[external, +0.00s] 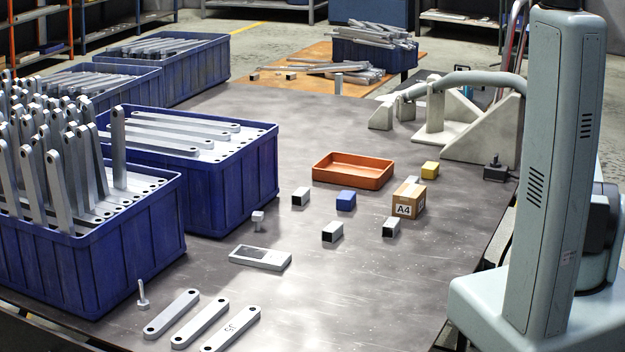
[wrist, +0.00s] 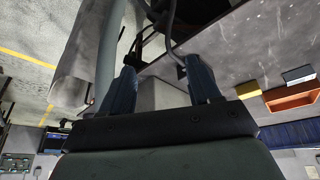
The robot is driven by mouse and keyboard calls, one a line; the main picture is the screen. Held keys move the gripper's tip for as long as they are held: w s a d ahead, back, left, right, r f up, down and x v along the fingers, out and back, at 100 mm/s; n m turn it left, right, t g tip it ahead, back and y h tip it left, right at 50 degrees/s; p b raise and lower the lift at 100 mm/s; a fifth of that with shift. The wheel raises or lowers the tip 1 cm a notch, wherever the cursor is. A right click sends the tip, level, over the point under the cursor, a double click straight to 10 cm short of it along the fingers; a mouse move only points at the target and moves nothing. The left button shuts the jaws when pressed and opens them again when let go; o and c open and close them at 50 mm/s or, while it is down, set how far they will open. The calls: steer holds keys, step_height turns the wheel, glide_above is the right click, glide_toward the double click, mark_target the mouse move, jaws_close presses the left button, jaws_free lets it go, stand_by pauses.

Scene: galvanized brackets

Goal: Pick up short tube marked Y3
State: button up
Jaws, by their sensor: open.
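Several short square metal tubes stand on the grey table in the external view: one left of the blue block (external: 301,196), one nearer the front (external: 333,231), and one in front of the cardboard box (external: 391,227). Part of what may be another shows behind that box. No Y3 mark is legible on any of them, so I cannot tell which is Y3. My gripper (wrist: 161,84) shows in the wrist view, its two dark fingers apart with nothing held between them. It is outside the external view, and no short tube is clearly seen near it.
An orange tray (external: 345,181), blue block (external: 346,201), yellow block (external: 430,170) and cardboard box marked A4 (external: 408,202) stand nearby. Blue crates (external: 235,185) of metal bars fill the left. A pale angled fixture (external: 482,135) stands at the back right.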

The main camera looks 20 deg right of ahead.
steer(key=w+a+r+n, duration=0.2)
steer(key=a+r+n, duration=0.2)
steer(key=a+r, duration=0.15)
steer(key=w+a+r+n, duration=0.25)
steer(key=a+n, duration=0.35)
steer(key=a, duration=0.8)
steer(key=n+g, duration=0.5)
steer(key=n, duration=0.9)
glide_above(333, 226)
steer(key=f, duration=1)
steer(key=shift+a+f, duration=0.2)
steer(key=shift+a, duration=0.1)
steer(key=shift+d+f, duration=0.15)
steer(key=shift+f, duration=1.15)
steer(key=shift+d+f, duration=0.1)
steer(key=shift+f, duration=1.15)
jaws_close()
